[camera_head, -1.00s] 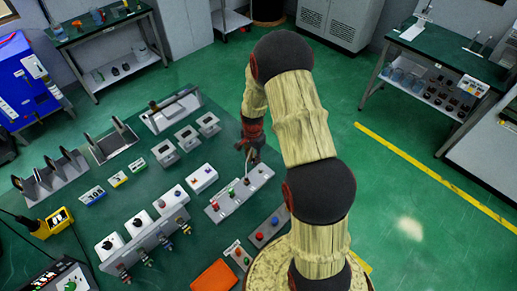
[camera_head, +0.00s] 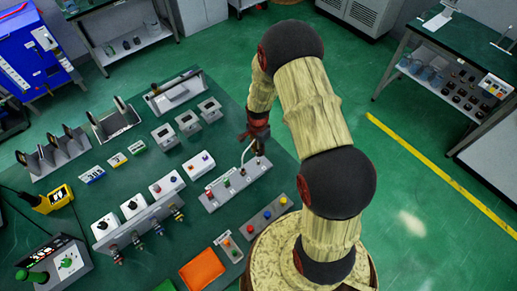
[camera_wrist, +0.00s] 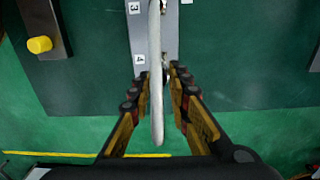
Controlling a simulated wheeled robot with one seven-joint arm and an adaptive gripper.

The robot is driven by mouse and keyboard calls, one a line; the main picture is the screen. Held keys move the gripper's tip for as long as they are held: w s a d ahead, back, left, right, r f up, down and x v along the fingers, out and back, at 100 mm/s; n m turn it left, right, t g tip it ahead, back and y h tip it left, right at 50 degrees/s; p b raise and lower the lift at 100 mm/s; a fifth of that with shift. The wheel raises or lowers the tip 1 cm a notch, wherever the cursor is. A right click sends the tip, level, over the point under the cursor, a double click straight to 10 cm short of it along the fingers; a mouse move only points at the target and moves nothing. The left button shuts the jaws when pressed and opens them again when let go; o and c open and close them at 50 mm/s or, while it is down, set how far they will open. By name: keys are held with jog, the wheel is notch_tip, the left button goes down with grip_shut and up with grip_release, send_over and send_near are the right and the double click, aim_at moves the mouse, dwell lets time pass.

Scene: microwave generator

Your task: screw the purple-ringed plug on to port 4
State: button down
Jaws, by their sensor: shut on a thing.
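My gripper (camera_head: 257,146) is at the far right end of a long grey port panel (camera_head: 237,184), close above it. In the wrist view its two fingers (camera_wrist: 159,88) are closed in at the panel's end, beside the "4" label (camera_wrist: 139,59). A pale cable (camera_wrist: 156,110) runs between and in front of the fingers and hides most of what they hold; it also shows in the head view (camera_head: 243,156). The purple ring is not visible, and I cannot tell whether the plug touches port 4. The "3" label (camera_wrist: 134,8) lies farther up the panel.
A panel with coloured buttons (camera_head: 266,216) lies nearer my base; its yellow button (camera_wrist: 40,45) shows in the wrist view. An orange block (camera_head: 203,270) and a row of knob boxes (camera_head: 133,208) are on the same green table. Bare table lies right of the port panel.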

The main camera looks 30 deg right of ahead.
aim_at(258, 161)
jog(key=shift+f, duration=0.15)
jog(key=shift+f+b, duration=1.7)
jog(key=shift+f, duration=1.05)
jog(key=shift+f+b, duration=0.5)
jog(key=shift+b, duration=0.1)
dwell(0.5)
jog(key=c, duration=1.6)
grip_release()
jog(key=shift+c, duration=0.2)
jog(key=shift+o, duration=0.3)
notch_tip(258, 161, up, 12)
jog(key=shift+f, duration=0.1)
